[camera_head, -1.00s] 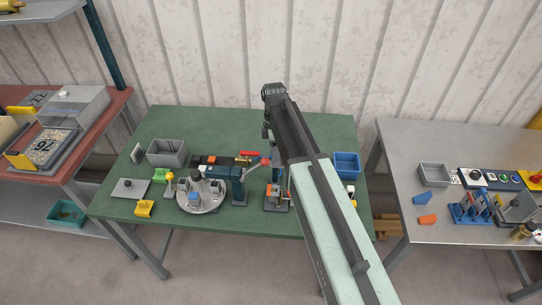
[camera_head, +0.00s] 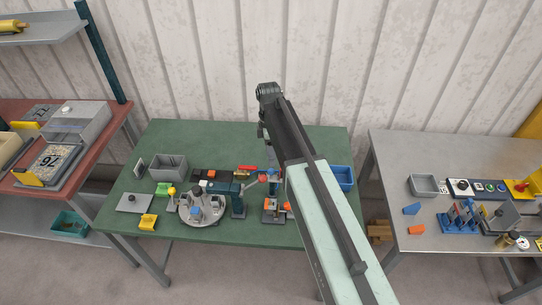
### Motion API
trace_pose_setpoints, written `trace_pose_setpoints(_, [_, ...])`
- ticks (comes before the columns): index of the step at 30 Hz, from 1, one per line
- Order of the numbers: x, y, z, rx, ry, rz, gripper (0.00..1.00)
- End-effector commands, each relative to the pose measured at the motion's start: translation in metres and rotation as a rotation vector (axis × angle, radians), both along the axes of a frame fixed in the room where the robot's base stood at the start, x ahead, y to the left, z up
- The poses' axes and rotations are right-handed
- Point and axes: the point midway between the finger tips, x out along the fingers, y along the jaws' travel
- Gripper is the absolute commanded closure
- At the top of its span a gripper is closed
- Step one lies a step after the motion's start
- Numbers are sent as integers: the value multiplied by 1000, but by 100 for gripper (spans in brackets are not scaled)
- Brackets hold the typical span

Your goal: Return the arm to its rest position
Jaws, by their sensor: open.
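My arm reaches up and away from the lower right over the green table (camera_head: 230,262), with its pale green link in front and its dark link beyond. My gripper (camera_head: 264,134) hangs below the dark joint at the arm's far end, above the back part of the table. It is small and partly hidden by the arm, and I see nothing held in it. The panel bender is not clearly identifiable; a dark teal lever device (camera_head: 236,196) and a round grey turntable (camera_head: 200,214) stand on the table, left of the arm.
A grey bin (camera_head: 168,168) and a blue bin (camera_head: 343,178) stand on the green table. A grey table (camera_head: 395,170) with blue fixtures (camera_head: 460,216) is at right. A red-topped bench (camera_head: 100,150) is at left. A ribbed wall (camera_head: 200,70) closes the back.

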Motion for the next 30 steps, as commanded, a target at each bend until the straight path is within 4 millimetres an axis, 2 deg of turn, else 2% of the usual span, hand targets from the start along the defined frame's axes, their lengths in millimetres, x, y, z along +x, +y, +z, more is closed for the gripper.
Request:
trace_pose_setpoints(12, [0, 0, -1, 0, 0, -1, 52])
trace_pose_setpoints(15, [-7, -13, -2, -10, -15, -85, 52])
trace_pose_setpoints(17, [-18, -31, -3, -26, -37, -218, 52])
trace_pose_setpoints(21, [-50, -87, -5, -66, -111, -691, 52])
trace_pose_setpoints(24, [-70, -121, -5, -81, -155, -1018, 52])
trace_pose_setpoints(30, [-108, -174, -5, -83, -211, -1579, 52])
